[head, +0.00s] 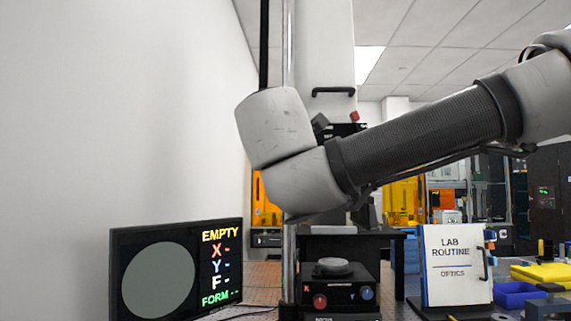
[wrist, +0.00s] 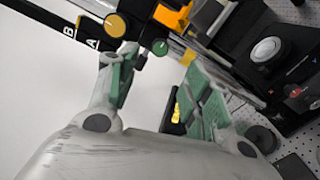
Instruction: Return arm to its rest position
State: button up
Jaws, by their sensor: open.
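My gripper (wrist: 158,98) shows in the wrist view with its two green-padded fingers spread apart and nothing between them. In the head view my arm crosses the upper middle and right of the picture, bent in front of the instrument column; the gripper itself is not visible there. The interferometer's black base unit (head: 338,290) stands below the arm, with a red knob, a blue knob and a round grey piece on top. The monitor (head: 158,278) at lower left reads EMPTY, with a plain grey disc and no values beside X, Y and F.
A LAB ROUTINE OPTICS sign (head: 453,264) stands at right, with a blue bin (head: 518,294) and a yellow bin (head: 543,274) beyond it. A white wall fills the left. In the wrist view, yellow (wrist: 117,25) and green (wrist: 160,47) knobs lie close beyond the fingers.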

jog(key=s+d+f+m+g+h, duration=0.1)
jog(key=d+f+m+g, duration=0.3)
jog(key=d+f, duration=0.6)
jog(key=s+d+f+m+g+h, duration=0.15)
jog(key=d+f+g, duration=0.5)
jog(key=f, duration=0.75)
jog(key=s+d+f+m+g+y, duration=0.1)
jog(key=s+d+f+m, duration=0.4)
jog(key=d, duration=0.5)
jog(key=s+d+f+m+g+y, duration=0.2)
jog(key=s+d+f+m, duration=0.3)
jog(key=s+d+m, duration=0.4)
jog(key=shift+s+d+m, duration=0.35)
jog(key=shift+s+d, duration=0.65)
